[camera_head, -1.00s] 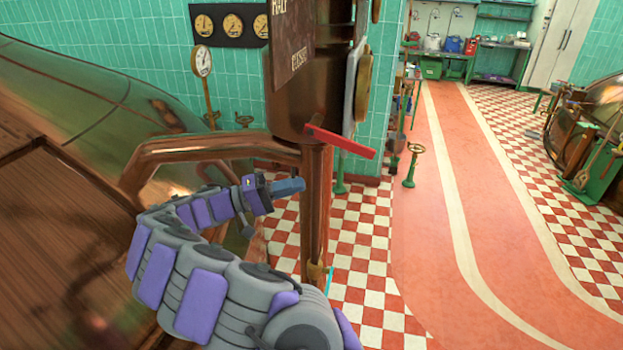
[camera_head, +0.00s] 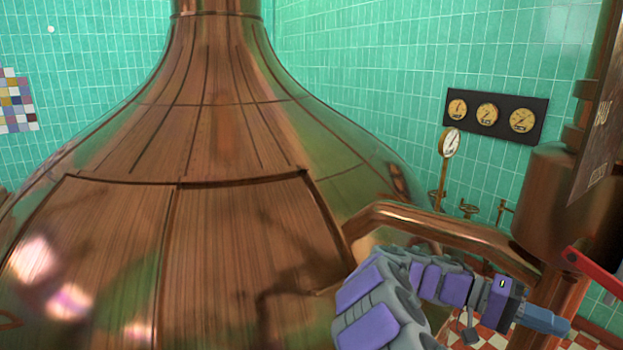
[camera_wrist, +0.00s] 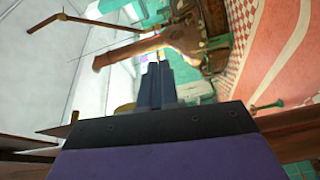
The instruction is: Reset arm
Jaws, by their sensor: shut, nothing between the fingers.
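My gripper (camera_head: 545,322) is at the lower right of the head view, at the end of my grey and purple arm. Its blue-grey fingers point right, in front of the copper pipe and column. In the wrist view the gripper (camera_wrist: 156,78) stands in the middle with its two fingers together and nothing between them. The arm is bent, and its near part runs off the bottom edge of the head view.
A large copper kettle (camera_head: 220,235) fills the left and middle. A copper pipe (camera_head: 450,226) curves behind my arm to a copper vessel (camera_head: 558,200) with a red handle (camera_head: 592,272). Gauges (camera_head: 487,114) hang on the green tiled wall. Checkered floor (camera_head: 490,338) shows at lower right.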

